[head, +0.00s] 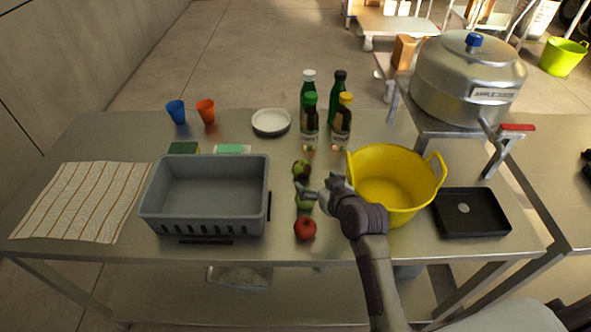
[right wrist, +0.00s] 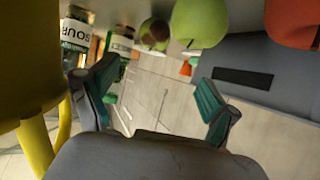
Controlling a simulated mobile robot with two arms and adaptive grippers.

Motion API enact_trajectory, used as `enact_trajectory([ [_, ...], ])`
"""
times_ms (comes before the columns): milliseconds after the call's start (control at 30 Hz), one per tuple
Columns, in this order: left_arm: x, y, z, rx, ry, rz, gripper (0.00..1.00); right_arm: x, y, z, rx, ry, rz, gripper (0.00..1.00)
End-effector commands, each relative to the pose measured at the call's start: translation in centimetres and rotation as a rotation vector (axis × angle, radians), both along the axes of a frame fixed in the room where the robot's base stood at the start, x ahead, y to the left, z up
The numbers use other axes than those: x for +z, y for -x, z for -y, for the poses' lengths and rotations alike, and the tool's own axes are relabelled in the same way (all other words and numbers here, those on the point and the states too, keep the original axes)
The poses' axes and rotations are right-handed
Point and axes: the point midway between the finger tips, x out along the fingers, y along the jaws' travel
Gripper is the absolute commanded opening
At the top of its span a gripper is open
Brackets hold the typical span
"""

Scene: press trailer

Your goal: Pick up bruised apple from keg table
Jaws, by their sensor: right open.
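The bruised apple (head: 301,169), green with dark brown patches, sits on the metal table (head: 105,145) in front of the bottles. It also shows at the top of the right wrist view (right wrist: 155,34). A plain green apple (head: 304,203) lies nearer, partly hidden by my right gripper (head: 309,193), and a red apple (head: 305,229) lies nearest. My right gripper is open and empty, just nearer than the bruised apple and apart from it. In the right wrist view its two fingers (right wrist: 156,98) are spread wide with nothing between them. My left gripper is not in view.
A yellow tub (head: 385,214) stands close to the right of my gripper, with a black tray (head: 472,213) beyond. A grey crate (head: 205,222) is on the left. Several bottles (head: 309,122) and a white dish (head: 271,122) stand behind; a large metal pot (head: 455,85) is at back right.

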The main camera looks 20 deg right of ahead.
Motion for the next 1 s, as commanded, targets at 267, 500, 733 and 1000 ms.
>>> enact_trajectory([
  [267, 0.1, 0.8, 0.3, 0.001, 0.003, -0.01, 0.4, -1.3, -2.1, 0.7, -0.02, 0.003, -0.005, 0.87],
  [500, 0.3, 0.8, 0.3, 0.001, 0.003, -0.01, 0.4, -2.9, -5.2, 0.3, -0.019, 0.003, -0.006, 0.87],
  [733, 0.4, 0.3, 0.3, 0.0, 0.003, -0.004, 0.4, -3.7, -6.7, 0.2, -0.019, 0.003, -0.006, 0.87],
  [1000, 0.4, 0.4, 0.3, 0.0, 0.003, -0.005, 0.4, -5.2, -9.9, -0.2, -0.019, 0.004, -0.005, 0.87],
])
